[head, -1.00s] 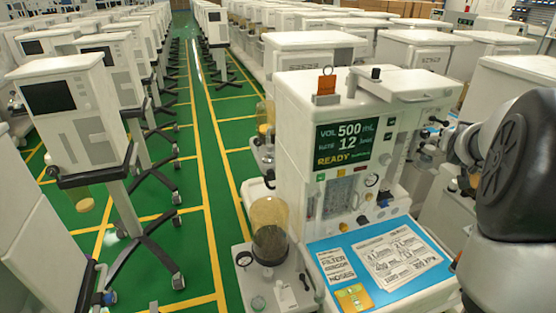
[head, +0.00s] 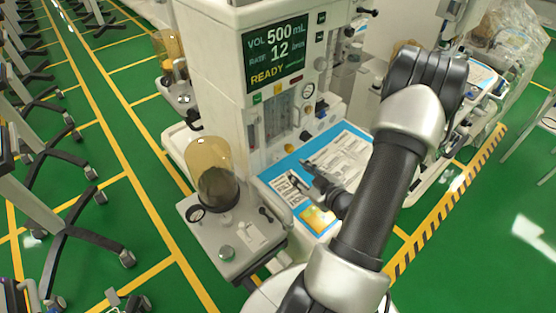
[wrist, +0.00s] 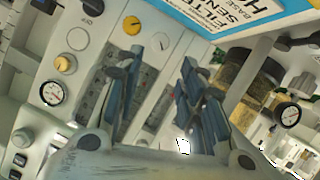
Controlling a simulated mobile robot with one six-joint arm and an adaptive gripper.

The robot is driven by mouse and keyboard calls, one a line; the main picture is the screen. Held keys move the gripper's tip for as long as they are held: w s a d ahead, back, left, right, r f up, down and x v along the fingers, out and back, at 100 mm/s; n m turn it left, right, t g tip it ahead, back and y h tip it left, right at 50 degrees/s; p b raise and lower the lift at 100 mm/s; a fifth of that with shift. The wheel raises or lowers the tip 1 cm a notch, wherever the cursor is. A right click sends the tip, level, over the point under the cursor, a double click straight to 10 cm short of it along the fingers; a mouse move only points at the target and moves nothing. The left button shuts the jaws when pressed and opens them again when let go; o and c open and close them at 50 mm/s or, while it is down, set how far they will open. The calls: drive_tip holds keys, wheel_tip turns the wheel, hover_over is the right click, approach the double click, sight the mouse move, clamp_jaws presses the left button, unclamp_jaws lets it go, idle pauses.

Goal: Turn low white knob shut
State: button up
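The anaesthesia machine's front panel (head: 275,110) carries several small knobs and gauges. I cannot tell for sure which is the low white one. My gripper (wrist: 160,90) is open and empty, its two blue-grey fingers apart in front of the flow-tube panel (wrist: 145,70). It touches no knob that I can see. In the head view my gripper (head: 312,182) hangs over the blue worktop.
The blue worktop (head: 270,172) holds printed sheets (head: 345,155) and a yellow card (head: 318,218). A canister with an amber dome (head: 212,165) stands to the left on a grey shelf (head: 225,265).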

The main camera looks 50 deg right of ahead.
sight(278, 158)
drive_tip(key=b+x, duration=0.2)
drive_tip(key=x, duration=1.1)
drive_tip(key=shift+s, duration=0.1)
drive_tip(key=shift+c, duration=0.3)
drive_tip(key=c, duration=0.7)
